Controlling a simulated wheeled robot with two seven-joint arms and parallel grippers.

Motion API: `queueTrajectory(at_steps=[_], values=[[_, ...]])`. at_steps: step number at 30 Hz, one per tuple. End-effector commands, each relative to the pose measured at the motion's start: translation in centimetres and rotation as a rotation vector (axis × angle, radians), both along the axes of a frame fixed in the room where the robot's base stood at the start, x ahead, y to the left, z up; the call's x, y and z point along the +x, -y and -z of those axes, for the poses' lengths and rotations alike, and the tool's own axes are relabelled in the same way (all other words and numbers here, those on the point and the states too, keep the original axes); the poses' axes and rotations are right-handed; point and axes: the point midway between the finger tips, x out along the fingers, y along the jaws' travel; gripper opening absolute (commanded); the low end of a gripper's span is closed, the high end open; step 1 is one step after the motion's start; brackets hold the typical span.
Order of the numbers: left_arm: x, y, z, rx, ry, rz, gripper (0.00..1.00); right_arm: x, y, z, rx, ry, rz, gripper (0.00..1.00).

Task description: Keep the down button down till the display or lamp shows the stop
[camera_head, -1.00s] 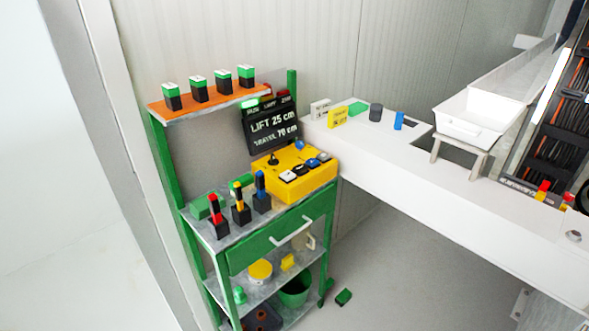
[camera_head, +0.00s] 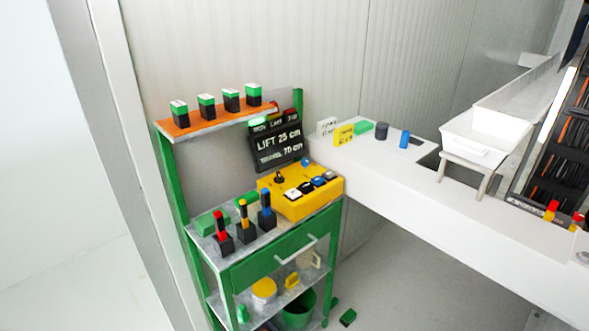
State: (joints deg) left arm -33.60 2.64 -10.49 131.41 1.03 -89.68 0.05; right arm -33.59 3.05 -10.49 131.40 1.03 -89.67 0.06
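A yellow control box (camera_head: 302,207) sits on the top of the green cart. It carries a black knob (camera_head: 279,177), a blue round knob (camera_head: 306,162) and a row of white, black and blue buttons (camera_head: 306,187). I cannot read which button is the down button. Behind it a black display (camera_head: 280,146) reads "LIFT 25 cm" and a travel line of 70 cm. Above the display is a lamp row; the green lamp (camera_head: 258,123) at its left is lit, and a red one (camera_head: 290,113) at the right looks dark. Neither gripper is in view.
The green cart (camera_head: 262,265) has an orange shelf (camera_head: 213,126) with several green-black blocks. Red, yellow and blue-handled tools (camera_head: 243,222) stand left of the box. A white counter (camera_head: 420,180) runs right with a white trough (camera_head: 480,140). A green block (camera_head: 348,317) lies on the floor.

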Motion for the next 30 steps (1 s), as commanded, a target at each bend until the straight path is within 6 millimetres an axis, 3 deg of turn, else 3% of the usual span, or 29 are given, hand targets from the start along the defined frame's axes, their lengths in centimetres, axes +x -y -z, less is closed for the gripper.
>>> queueTrajectory(at_steps=[1, 7, 30], values=[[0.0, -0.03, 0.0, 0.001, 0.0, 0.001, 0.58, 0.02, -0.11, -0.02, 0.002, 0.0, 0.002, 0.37], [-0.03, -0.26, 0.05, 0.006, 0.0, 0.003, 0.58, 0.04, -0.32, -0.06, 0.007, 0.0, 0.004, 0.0], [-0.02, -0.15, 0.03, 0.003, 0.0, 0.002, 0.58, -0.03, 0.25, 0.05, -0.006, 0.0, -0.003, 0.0]])
